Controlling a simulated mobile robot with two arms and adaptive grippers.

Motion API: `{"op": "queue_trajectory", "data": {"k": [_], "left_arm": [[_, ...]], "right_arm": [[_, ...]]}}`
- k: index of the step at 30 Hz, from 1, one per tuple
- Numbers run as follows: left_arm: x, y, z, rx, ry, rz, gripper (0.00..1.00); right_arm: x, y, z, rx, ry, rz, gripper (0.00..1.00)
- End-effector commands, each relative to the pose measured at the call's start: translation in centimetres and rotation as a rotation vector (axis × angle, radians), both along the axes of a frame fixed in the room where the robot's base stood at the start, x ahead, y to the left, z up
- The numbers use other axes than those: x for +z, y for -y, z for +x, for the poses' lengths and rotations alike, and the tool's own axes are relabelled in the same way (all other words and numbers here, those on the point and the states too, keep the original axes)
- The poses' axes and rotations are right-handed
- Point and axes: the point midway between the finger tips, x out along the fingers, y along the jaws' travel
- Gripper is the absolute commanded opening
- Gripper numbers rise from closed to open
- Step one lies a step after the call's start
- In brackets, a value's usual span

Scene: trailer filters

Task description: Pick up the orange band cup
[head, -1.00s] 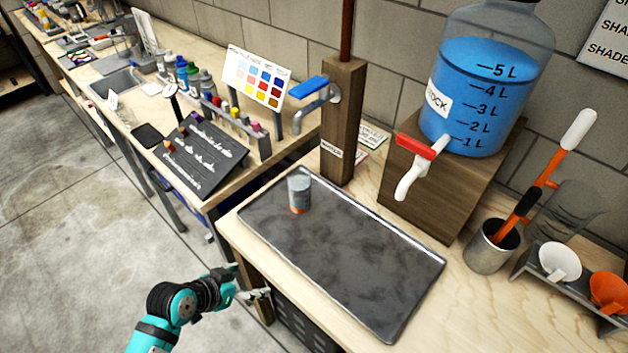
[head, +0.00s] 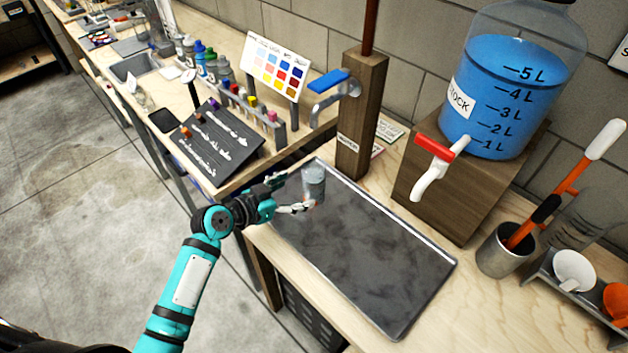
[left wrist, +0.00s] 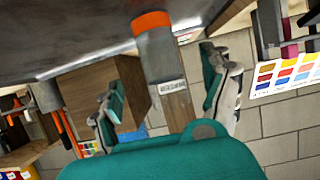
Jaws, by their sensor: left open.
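The orange band cup (head: 314,182) is a small grey metal cup standing upright on the far left part of the dark metal tray (head: 365,260). Its orange band near the base is mostly hidden behind a fingertip in the head view. In the left wrist view, which is turned over, the cup (left wrist: 156,48) shows its orange band at the top. My left gripper (head: 294,193) is open at the cup's left side, low over the tray's edge. In the left wrist view its fingers lie to either side of the cup; I cannot tell whether they touch it. My right gripper is not in view.
A wooden post (head: 361,115) with a blue-handled tap (head: 333,80) stands behind the cup. A blue water jug (head: 505,95) on a wooden block (head: 440,195) stands to the right. The rest of the tray is clear.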

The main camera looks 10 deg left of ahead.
Motion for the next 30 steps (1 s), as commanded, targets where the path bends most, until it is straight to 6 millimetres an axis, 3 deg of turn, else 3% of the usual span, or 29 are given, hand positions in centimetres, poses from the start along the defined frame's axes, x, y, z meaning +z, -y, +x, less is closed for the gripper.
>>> {"op": "queue_trajectory", "data": {"k": [18, 29, 30], "left_arm": [[-2.5, 3.5, 5.2, 0.001, -0.001, -0.002, 0.81], [-3.0, 4.0, 5.8, 0.001, 0.000, 0.002, 0.81], [-3.0, 3.9, 5.8, 0.001, 0.000, 0.002, 0.76]], "right_arm": [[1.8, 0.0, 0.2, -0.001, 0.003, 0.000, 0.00], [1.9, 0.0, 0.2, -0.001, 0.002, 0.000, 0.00], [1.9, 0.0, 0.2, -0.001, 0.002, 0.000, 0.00]]}}
